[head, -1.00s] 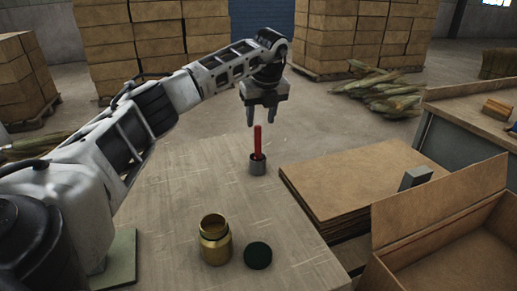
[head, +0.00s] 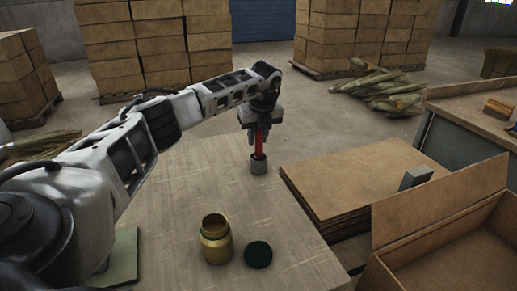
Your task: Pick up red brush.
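The red brush (head: 259,145) stands upright in a small grey cup (head: 258,166) near the far part of the table. My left gripper (head: 259,141) points down over the cup, with its fingers on either side of the upper brush. I cannot tell whether the fingers touch the brush. The brush's top is hidden by the gripper. My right gripper is not in view.
An open gold jar (head: 216,245) and a dark green lid (head: 258,255) sit on the wooden table (head: 180,215) nearer me. Stacked boards (head: 350,180) and an open cardboard box (head: 450,235) lie to the right.

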